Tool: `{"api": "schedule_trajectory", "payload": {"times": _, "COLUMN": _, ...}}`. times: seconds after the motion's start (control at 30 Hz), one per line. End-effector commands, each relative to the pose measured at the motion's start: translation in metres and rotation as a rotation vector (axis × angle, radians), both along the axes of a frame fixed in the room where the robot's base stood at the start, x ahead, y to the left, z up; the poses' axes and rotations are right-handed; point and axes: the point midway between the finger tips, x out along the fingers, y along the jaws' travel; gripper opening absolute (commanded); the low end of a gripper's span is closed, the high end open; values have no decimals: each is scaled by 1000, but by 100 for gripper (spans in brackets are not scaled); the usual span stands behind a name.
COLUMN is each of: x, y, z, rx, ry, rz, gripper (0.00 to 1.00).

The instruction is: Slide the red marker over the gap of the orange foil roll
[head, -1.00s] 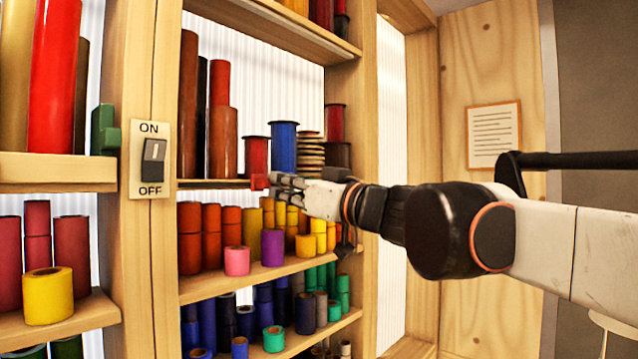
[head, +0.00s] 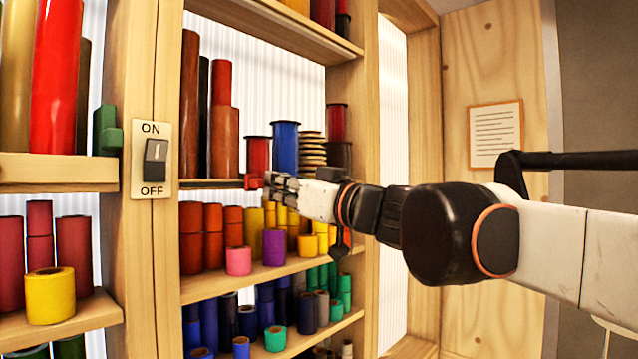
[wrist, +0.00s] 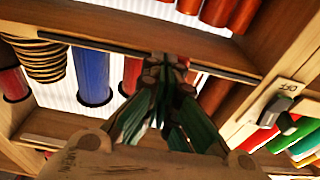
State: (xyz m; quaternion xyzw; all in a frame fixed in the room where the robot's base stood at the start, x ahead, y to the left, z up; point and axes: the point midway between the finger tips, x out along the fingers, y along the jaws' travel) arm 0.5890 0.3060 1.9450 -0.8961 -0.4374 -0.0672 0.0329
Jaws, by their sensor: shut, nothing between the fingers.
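The red marker (head: 253,182) is a small red block on the dark rail along the front edge of the middle shelf, below the gap between the brown-orange tube and the short red spool. My gripper (head: 268,183) is shut and empty, its fingertips right at the marker's right side; I cannot tell whether they touch. In the wrist view my gripper (wrist: 168,66) reaches the rail, and its fingers hide most or all of the marker. Orange rolls (head: 233,217) stand on the shelf below, left of the yellow ones. I cannot tell which orange roll is meant.
The rail (head: 210,185) runs left to the post with the ON/OFF switch (head: 155,163). A blue spool (head: 285,148) and a red spool (head: 257,154) stand just behind my gripper. Pink (head: 238,261) and purple (head: 273,247) rolls stand at the lower shelf's front.

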Motion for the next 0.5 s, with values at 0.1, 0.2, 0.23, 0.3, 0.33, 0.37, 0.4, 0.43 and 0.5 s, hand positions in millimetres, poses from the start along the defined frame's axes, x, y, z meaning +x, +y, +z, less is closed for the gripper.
{"api": "schedule_trajectory", "payload": {"times": 0.1, "x": -4, "y": 3, "z": 0, "rx": 0, "ry": 0, "rz": 2, "gripper": 0}}
{"api": "schedule_trajectory", "payload": {"times": 0.2, "x": -6, "y": 5, "z": 0, "rx": 0, "ry": 1, "rz": 2, "gripper": 0}}
{"api": "schedule_trajectory", "payload": {"times": 0.23, "x": -7, "y": 6, "z": 0, "rx": 1, "ry": 1, "rz": 1, "gripper": 0}}
{"api": "schedule_trajectory", "payload": {"times": 0.3, "x": -8, "y": 7, "z": 0, "rx": 1, "ry": 1, "rz": 1, "gripper": 0}}
{"api": "schedule_trajectory", "payload": {"times": 0.33, "x": -9, "y": 7, "z": 0, "rx": 1, "ry": 1, "rz": 1, "gripper": 0}}
{"api": "schedule_trajectory", "payload": {"times": 0.37, "x": -10, "y": 8, "z": 0, "rx": 1, "ry": 1, "rz": 1, "gripper": 0}}
{"api": "schedule_trajectory", "payload": {"times": 0.4, "x": -11, "y": 9, "z": 0, "rx": 1, "ry": 1, "rz": 1, "gripper": 0}}
{"api": "schedule_trajectory", "payload": {"times": 0.43, "x": -11, "y": 9, "z": 0, "rx": 1, "ry": 1, "rz": 1, "gripper": 0}}
{"api": "schedule_trajectory", "payload": {"times": 0.5, "x": -13, "y": 10, "z": 0, "rx": 1, "ry": 1, "rz": 1, "gripper": 0}}
